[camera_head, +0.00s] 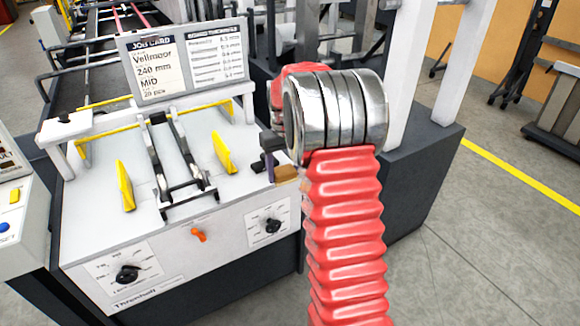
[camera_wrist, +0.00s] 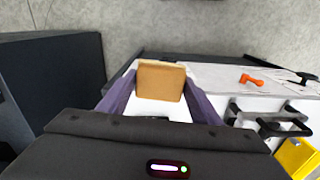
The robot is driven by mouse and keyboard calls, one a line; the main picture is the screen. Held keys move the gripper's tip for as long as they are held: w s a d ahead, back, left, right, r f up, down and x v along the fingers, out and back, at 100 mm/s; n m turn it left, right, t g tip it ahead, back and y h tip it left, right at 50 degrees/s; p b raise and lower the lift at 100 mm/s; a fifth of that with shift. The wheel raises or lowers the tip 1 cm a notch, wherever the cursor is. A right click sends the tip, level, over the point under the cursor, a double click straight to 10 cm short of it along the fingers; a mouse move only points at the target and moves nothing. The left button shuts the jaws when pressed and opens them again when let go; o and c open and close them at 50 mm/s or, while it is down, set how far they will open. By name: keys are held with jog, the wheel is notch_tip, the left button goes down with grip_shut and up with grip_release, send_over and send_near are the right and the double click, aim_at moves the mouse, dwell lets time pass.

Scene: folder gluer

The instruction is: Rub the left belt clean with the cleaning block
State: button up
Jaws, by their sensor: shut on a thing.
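My gripper (camera_head: 272,162) is shut on a tan cleaning block (camera_wrist: 160,80), which sits between its two purple fingers in the wrist view. In the head view the block (camera_head: 287,173) shows at the right edge of the white feeder table, partly behind my red arm; I cannot tell its height above the table. The left belt (camera_head: 159,165) is a narrow dark strip in the middle of the table, left of my gripper and apart from it. The right belt (camera_head: 186,155) runs beside it. Any dirt on the belts is too small to tell.
Yellow guides (camera_head: 124,186) (camera_head: 223,152) stand on either side of the belts. A job card panel (camera_head: 188,62) rises behind them. The front panel has an orange lever (camera_head: 198,235) and black knobs (camera_head: 128,273). A white post (camera_head: 409,60) stands at right.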

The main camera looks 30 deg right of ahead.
jog(key=a+f+n, duration=0.1)
jog(key=a, duration=1.1)
jog(key=s+a+f, duration=0.1)
jog(key=a+f, duration=0.1)
jog(key=a, duration=1)
jog(key=shift+f+n, duration=0.25)
jog(key=shift+n, duration=0.15)
